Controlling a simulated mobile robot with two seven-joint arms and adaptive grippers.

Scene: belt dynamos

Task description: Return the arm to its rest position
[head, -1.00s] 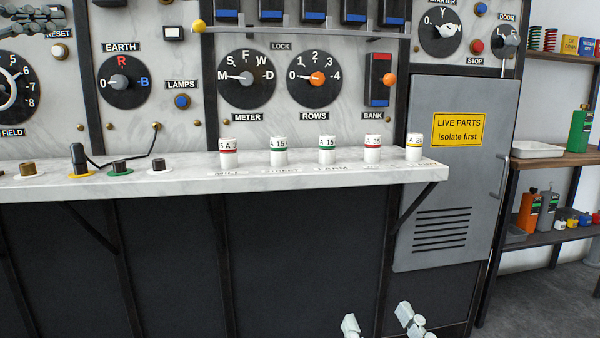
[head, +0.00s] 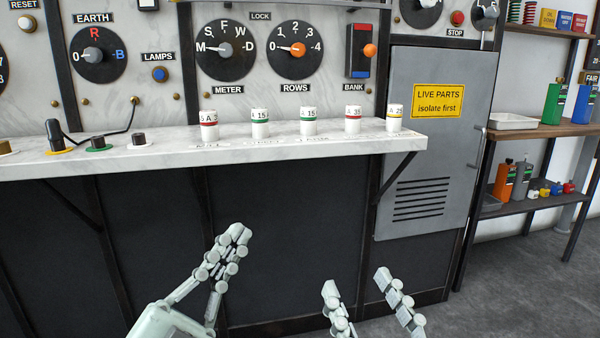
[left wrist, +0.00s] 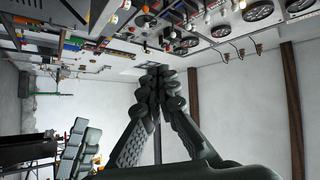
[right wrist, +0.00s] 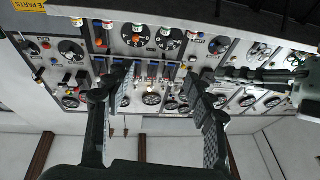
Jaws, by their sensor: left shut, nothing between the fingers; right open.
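My left gripper (head: 238,232) is in front of the dark lower panels, below the marble shelf, and its fingertips meet. In the left wrist view its fingers (left wrist: 158,74) come together with nothing held. My right gripper (head: 355,280) is low in the head view, to the right of the left one, with its two fingers apart. In the right wrist view it is open and empty (right wrist: 160,88). Both grippers are clear of the shelf and panel. The left hand (right wrist: 255,75) shows at the right of the right wrist view.
The marble shelf (head: 290,150) juts out above the grippers and carries several white banded cylinders and plugs. A bracket (head: 395,178) supports its right end. A grey cabinet (head: 425,160) with a yellow sign stands to the right, then a wooden rack (head: 550,131). Floor (head: 510,280) shows free at lower right.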

